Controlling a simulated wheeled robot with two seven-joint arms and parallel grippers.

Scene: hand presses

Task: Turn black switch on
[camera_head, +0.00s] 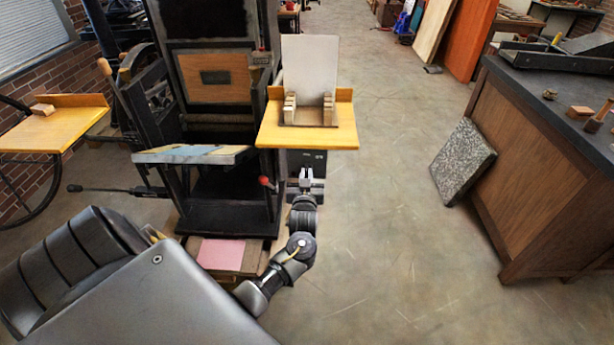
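A black box (309,158) sits under the yellow shelf on the right side of the press; its top edge shows, and I cannot make out a switch lever on it. My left gripper (306,174) is right in front of this box, pointing away from me. Its fingertips are small and dark against the box, so I cannot tell whether they are apart or touching it. A red-knobbed lever (265,181) is just left of the gripper. My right gripper is not in view.
The black hand press (215,125) stands behind. The yellow shelf (345,134) overhangs the gripper and carries a wooden holder with a pale sheet. A wooden cabinet (540,180) and a leaning speckled slab (463,162) stand right. The floor between (390,220) is clear.

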